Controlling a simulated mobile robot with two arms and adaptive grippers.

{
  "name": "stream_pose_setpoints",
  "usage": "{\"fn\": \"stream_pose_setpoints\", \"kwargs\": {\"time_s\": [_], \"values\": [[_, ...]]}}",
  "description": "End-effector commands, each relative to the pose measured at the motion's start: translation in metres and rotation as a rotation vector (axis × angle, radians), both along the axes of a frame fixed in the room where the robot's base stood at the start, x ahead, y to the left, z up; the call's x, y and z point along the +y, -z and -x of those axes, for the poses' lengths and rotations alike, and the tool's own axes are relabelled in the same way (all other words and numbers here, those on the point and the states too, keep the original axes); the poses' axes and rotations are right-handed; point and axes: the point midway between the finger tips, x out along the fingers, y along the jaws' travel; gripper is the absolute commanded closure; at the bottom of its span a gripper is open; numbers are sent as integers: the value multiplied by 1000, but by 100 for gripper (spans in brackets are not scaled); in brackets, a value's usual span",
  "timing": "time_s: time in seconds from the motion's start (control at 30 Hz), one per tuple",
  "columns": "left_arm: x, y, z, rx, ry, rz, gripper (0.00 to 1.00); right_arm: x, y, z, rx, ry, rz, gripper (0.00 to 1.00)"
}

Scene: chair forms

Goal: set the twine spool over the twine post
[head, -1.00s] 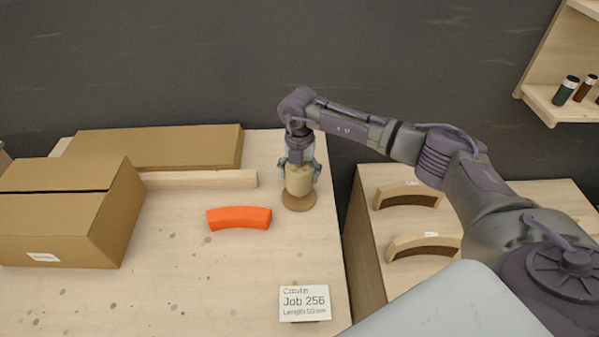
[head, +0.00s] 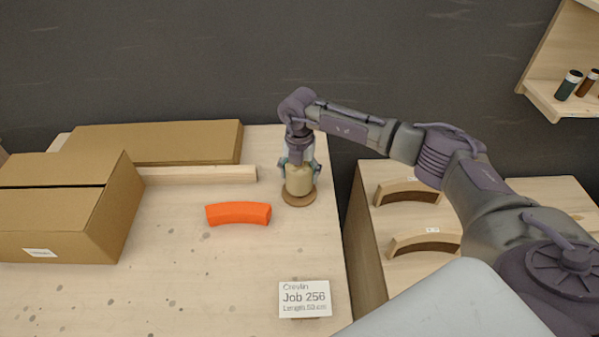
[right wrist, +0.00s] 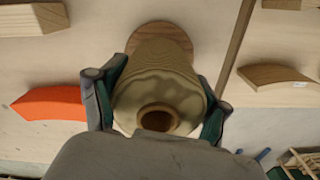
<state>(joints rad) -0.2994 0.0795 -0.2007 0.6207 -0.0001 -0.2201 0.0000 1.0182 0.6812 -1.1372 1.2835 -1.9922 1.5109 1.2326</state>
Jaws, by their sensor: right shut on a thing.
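The twine spool (head: 300,181) is a beige, rounded cylinder held upright at the right edge of the table. My right gripper (head: 300,170) comes from above and is shut on it, one finger on each side. In the right wrist view the spool (right wrist: 158,84) shows a dark round hole at its near end. The round brown base of the twine post (head: 299,201) lies directly below the spool; it also shows in the wrist view (right wrist: 165,32). The post's shaft is hidden, and I cannot tell whether the spool touches the base. My left gripper is out of view.
An orange curved block (head: 238,214) lies left of the base. A cardboard box (head: 60,225), a flat carton (head: 150,142) and a wooden bar (head: 200,176) are further left. A job card (head: 304,298) stands in front. Curved wooden pieces (head: 425,243) sit right of a gap.

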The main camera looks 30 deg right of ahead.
Motion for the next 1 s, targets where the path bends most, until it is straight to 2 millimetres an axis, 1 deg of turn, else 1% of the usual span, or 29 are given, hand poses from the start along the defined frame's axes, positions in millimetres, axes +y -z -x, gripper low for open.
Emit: {"fn": "stream_pose_setpoints", "kwargs": {"time_s": [0.53,0.57,0.6,0.67,0.7,0.93,1.0], "values": [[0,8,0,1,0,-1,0,0,12,0,0,0,0,65],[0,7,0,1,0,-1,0,0,11,0,-1,0,-1,20],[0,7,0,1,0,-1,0,0,11,0,0,0,0,13],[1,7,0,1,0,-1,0,0,11,0,0,0,0,3],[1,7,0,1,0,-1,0,0,11,0,0,0,0,0],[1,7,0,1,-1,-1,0,0,11,0,0,0,0,0],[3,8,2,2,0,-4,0,0,11,0,1,0,1,0]]}}
